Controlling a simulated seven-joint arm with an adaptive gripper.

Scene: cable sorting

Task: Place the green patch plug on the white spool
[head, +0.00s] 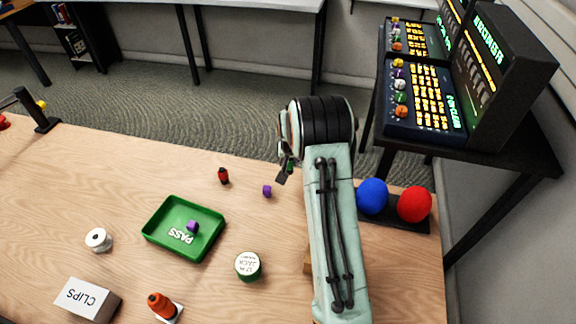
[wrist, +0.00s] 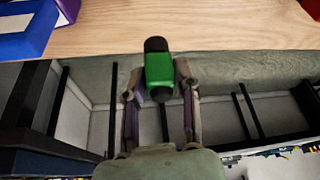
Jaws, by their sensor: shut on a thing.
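My gripper (head: 284,174) is at the far edge of the table, right of the middle in the head view, partly hidden by my own arm. In the wrist view my gripper (wrist: 160,95) is shut on the green patch plug (wrist: 160,70), a green cylinder with black ends held between the fingertips. In the head view only a bit of green shows at the fingers. The white spool (head: 98,239) stands on the table at the left, well away from my gripper. Its top looks bare, with a dark hole in the middle.
A green PASS tray (head: 160,241) holding a purple plug (head: 193,226) lies between spool and arm. A red plug (head: 223,176), another purple plug (head: 267,190), a round tin (head: 248,266), an orange plug (head: 161,304) and a CLIPS box (head: 85,300) stand around it.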

